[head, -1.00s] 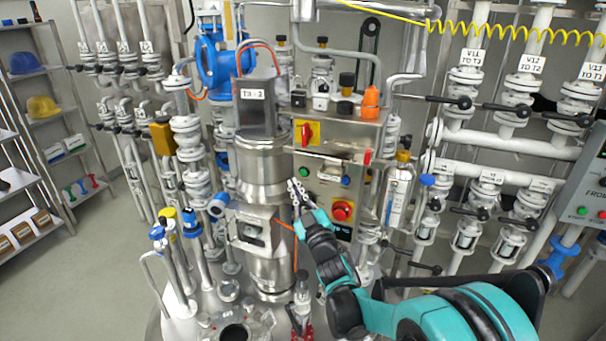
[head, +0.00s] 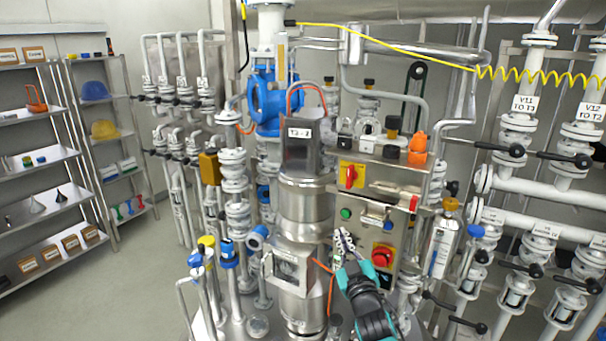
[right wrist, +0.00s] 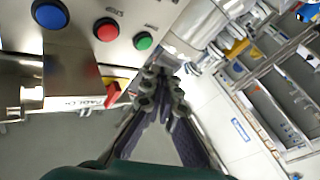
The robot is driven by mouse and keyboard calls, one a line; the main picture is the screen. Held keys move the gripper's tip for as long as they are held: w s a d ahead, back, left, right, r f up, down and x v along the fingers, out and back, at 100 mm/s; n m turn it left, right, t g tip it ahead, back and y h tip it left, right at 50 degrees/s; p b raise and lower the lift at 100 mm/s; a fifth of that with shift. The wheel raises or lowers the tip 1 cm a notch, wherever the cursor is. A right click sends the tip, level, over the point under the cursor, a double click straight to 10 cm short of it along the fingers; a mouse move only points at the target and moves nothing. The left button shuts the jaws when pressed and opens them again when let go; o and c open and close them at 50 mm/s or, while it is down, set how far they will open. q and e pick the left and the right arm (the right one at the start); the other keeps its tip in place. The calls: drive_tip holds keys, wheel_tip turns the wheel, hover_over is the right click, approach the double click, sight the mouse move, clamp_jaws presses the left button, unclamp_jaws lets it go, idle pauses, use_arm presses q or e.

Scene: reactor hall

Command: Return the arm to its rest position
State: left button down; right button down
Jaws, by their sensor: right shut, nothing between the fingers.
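My right arm (head: 368,308) is teal and black and comes up from the bottom of the head view. Its gripper (head: 342,238) is shut and empty, in front of the lower left part of the steel control panel (head: 375,200). In the right wrist view the gripper fingers (right wrist: 162,82) are together with nothing between them, near a green button (right wrist: 143,41) and a red button (right wrist: 106,29). I cannot tell whether the fingertips touch the panel. My left gripper is not in view.
A steel reactor column labelled T3-2 (head: 303,205) stands left of the panel. The panel carries a red emergency button (head: 383,256) and a red rotary switch (head: 351,176). Valves and pipes (head: 540,190) crowd the right. Shelves (head: 45,160) stand at the left, with clear floor (head: 130,270) before them.

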drive_tip(key=s+f+m+g, duration=0.1)
drive_tip(key=s+f+g, duration=0.3)
drive_tip(key=s, duration=0.6)
drive_tip(key=s+d+f+m+g+h, duration=0.1)
drive_tip(key=s+f+m+g, duration=0.1)
drive_tip(key=s+f+g, duration=0.2)
drive_tip(key=s+d+f+m+g, duration=0.1)
drive_tip(key=s+f+g, duration=0.3)
drive_tip(key=s, duration=1.2)
wheel_tip(320, 180, down, 5)
drive_tip(key=shift+d+r+m+g, duration=0.1)
drive_tip(key=shift+d+m+g, duration=0.1)
drive_tip(key=shift+m+g, duration=0.35)
drive_tip(key=shift+w+t, duration=0.1)
drive_tip(key=shift+t, duration=0.15)
